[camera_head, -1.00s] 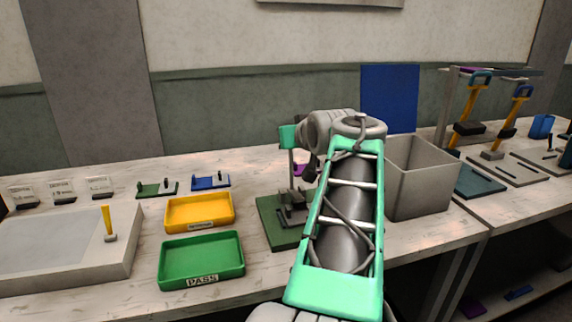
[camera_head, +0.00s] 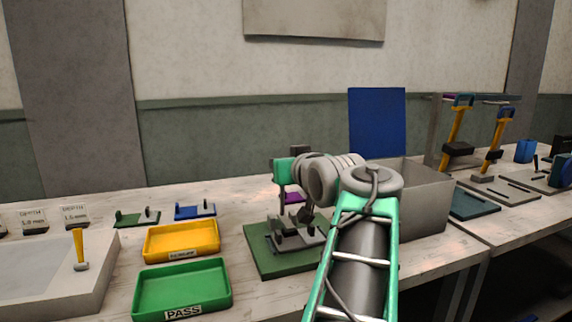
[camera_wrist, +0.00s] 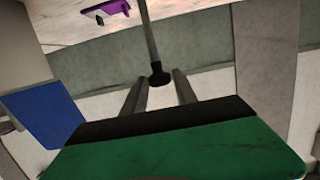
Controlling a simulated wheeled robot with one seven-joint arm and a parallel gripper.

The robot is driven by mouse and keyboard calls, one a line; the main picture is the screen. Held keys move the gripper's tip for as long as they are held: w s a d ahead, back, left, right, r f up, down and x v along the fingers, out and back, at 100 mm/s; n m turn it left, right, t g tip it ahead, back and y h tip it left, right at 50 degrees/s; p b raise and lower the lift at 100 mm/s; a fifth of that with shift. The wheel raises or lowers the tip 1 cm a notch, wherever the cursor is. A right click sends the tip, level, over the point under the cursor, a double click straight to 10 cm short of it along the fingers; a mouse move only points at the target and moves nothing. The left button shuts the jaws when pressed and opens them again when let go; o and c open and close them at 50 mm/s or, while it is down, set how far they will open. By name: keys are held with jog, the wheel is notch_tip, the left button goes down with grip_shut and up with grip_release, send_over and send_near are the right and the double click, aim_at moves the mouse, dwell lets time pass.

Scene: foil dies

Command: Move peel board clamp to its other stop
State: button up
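A green board (camera_head: 262,262) with grey clamp fittings (camera_head: 291,236) on it lies on the bench left of my arm; I take it to be the peel board with its clamp. My gripper (camera_head: 284,190) is over the back of this board, partly lost against the fittings. In the wrist view my gripper (camera_wrist: 160,74) has its two grey fingers apart. A thin rod with a black knob (camera_wrist: 159,76) shows between the fingertips, with gaps on both sides. My arm hides the board's right side, and the clamp's stops cannot be made out.
A yellow tray (camera_head: 182,254) and a green PASS tray (camera_head: 183,312) lie left of the board. A grey bin (camera_head: 425,205) stands close right, partly behind my arm, with a blue panel (camera_head: 377,122) behind it.

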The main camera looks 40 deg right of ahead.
jog(key=o, duration=0.3)
jog(key=v, duration=0.8)
jog(key=shift+p, duration=0.45)
